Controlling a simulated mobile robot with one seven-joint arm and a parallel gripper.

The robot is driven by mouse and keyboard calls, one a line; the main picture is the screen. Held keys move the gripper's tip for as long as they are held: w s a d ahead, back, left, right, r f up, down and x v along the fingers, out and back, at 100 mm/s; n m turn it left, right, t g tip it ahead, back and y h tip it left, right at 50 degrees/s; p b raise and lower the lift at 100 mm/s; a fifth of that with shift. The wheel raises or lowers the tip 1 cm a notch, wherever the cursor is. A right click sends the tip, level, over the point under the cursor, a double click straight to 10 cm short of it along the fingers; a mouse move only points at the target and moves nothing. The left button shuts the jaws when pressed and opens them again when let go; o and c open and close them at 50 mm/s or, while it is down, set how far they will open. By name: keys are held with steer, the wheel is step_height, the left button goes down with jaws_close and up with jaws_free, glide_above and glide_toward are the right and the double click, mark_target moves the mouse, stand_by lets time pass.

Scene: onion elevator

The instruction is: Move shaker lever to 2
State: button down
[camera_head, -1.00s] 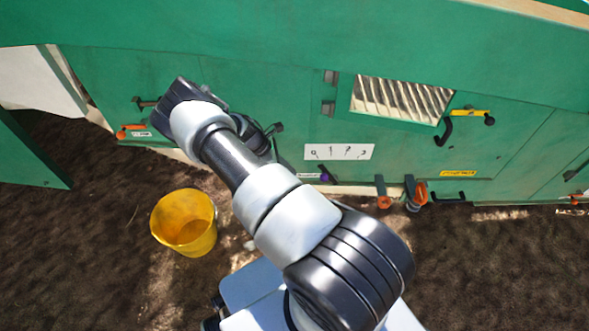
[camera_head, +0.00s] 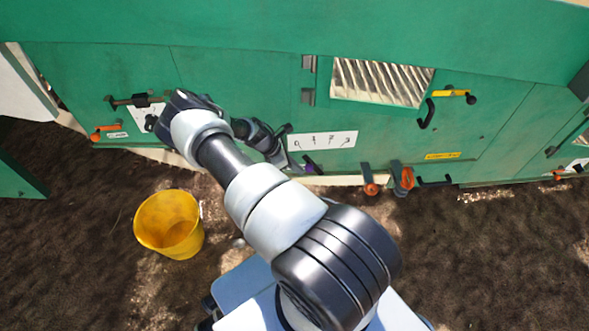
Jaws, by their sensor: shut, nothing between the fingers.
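The scale plate (camera_head: 330,140), white and marked 0 to 3, is on the green machine wall, right of my gripper. The likely shaker lever, a small dark lever with a purple part (camera_head: 309,167), sits just below the plate's left half. My gripper (camera_head: 286,161) is shut and empty. Its tips are just left of the purple part, near the plate's lower left corner. I cannot tell whether they touch the lever. My gripper hides part of the wall around there.
A yellow bucket (camera_head: 169,224) stands on the soil at the left. Orange-ended levers (camera_head: 370,188) stick out to the right of the purple one. A black handle (camera_head: 427,113) is beside the slatted window (camera_head: 382,82). Open soil lies at the lower right.

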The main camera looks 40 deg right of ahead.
mark_target(310, 167)
steer(key=s+d+r+y+p, duration=0.1)
steer(key=p, duration=0.1)
steer(key=s+d+r+t+y+p, duration=0.1)
steer(key=d+y+p, duration=0.1)
steer(key=p, duration=0.1)
steer(key=shift+d+r+t, duration=0.2)
steer(key=shift+r+t, duration=0.1)
steer(key=shift+r, duration=0.1)
steer(key=shift+s+d+r+b, duration=0.15)
steer(key=shift+s+d, duration=0.35)
steer(key=shift+d, duration=0.25)
steer(key=shift+s+d+r+b, duration=0.15)
steer(key=shift+s+d, duration=0.3)
steer(key=shift+d, duration=0.3)
steer(key=shift+s+d+r, duration=0.15)
steer(key=shift+s+d, duration=0.35)
steer(key=shift+d, duration=0.25)
steer(key=shift+r, duration=0.1)
